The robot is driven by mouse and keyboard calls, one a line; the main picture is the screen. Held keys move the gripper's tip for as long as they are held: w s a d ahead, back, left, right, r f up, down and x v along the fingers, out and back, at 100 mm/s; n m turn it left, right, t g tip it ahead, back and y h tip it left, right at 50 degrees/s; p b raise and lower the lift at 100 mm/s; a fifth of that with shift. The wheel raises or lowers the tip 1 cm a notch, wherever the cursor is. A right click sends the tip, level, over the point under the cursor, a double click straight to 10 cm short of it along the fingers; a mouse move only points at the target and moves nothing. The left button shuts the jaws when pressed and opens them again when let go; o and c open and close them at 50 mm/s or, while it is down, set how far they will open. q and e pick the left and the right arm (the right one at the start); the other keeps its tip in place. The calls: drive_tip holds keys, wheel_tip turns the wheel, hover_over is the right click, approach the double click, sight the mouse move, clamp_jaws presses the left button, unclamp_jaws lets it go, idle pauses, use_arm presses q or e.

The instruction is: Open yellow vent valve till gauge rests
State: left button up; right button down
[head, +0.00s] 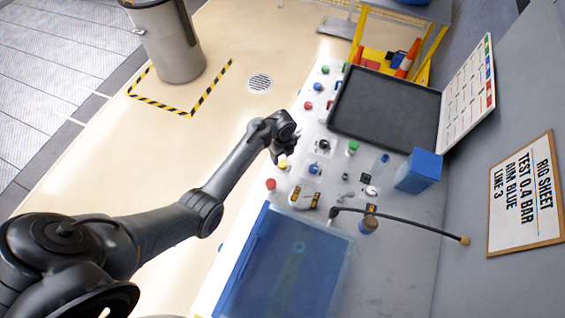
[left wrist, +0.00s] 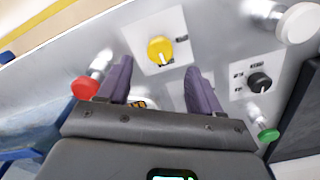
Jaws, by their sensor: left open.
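The yellow valve knob (left wrist: 160,50) sits on a pale square plate on the grey panel, with a white pointer mark on its face. It also shows in the head view (head: 283,164), just below my left gripper (head: 284,152). In the left wrist view my left gripper (left wrist: 160,66) is open and empty. The knob lies beyond the fingertips, roughly centred between them, and I cannot tell whether they touch it. I cannot make out a gauge or its needle in either view. My right gripper is not in view.
Close to the yellow knob are a red knob (left wrist: 85,88), a black knob (left wrist: 259,82) and a green knob (left wrist: 268,133). A blue translucent box (head: 290,262), a dark tray (head: 385,108) and a blue block (head: 419,170) are on the bench. A hose (head: 405,222) arches over its right part.

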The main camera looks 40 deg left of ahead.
sight(282, 163)
use_arm(q)
drive_tip(key=shift+f+b, duration=0.5)
drive_tip(key=shift+f, duration=2.6)
drive_tip(key=c, duration=1.1)
drive_tip(key=shift+o, duration=0.2)
